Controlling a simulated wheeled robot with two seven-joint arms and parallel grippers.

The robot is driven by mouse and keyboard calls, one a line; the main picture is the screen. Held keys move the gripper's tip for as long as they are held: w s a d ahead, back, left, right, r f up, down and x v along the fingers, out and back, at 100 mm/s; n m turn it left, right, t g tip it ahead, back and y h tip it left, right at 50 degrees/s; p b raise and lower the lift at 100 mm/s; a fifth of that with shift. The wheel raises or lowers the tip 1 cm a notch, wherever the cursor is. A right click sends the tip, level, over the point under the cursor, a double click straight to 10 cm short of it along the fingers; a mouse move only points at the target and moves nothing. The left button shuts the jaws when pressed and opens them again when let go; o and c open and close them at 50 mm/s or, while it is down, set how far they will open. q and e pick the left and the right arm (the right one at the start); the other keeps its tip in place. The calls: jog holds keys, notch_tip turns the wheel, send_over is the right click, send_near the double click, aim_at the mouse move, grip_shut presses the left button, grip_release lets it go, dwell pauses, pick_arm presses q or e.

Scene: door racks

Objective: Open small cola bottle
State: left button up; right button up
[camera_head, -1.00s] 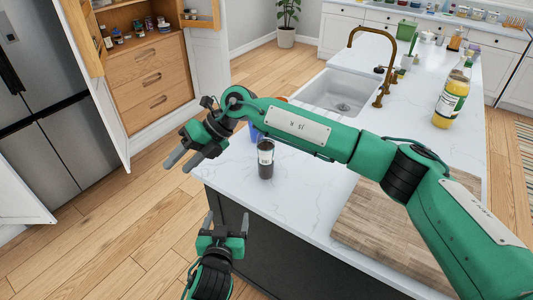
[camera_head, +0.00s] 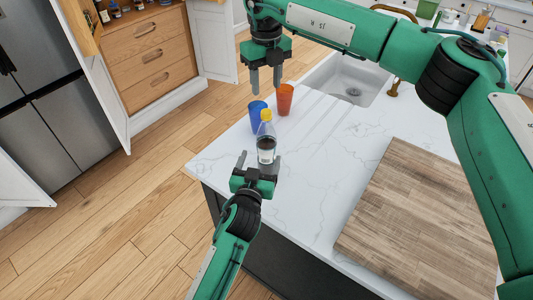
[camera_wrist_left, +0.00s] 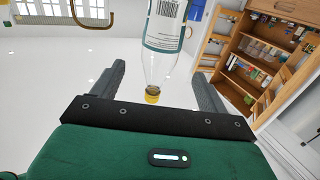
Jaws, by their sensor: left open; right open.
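The small cola bottle (camera_head: 266,143), clear with a yellow cap, dark contents and a label, stands upright near the counter's end. In the left wrist view the bottle (camera_wrist_left: 163,42) appears inverted, its cap low between the finger lines. My left gripper (camera_head: 259,161) is open at the counter edge, its fingers on either side of the bottle's lower part in the head view. I cannot tell whether they touch it. My right gripper (camera_head: 266,84) is open and empty, pointing down, higher in the picture than the bottle and left of the orange cup.
A blue cup (camera_head: 257,116) and an orange cup (camera_head: 285,99) stand close behind the bottle. A wooden board (camera_head: 415,215) lies on the right of the white counter (camera_head: 325,160). The sink (camera_head: 350,80) and brass tap (camera_head: 393,88) are farther back.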

aim_at(264, 146)
pick_arm(q)
jog(key=x, duration=0.8)
jog(key=shift+w+d, duration=0.15)
jog(key=shift+w, duration=0.5)
pick_arm(e)
jog(key=shift+w+f, duration=0.1)
jog(key=shift+w, duration=0.05)
pick_arm(q)
jog(key=shift+s, duration=0.15)
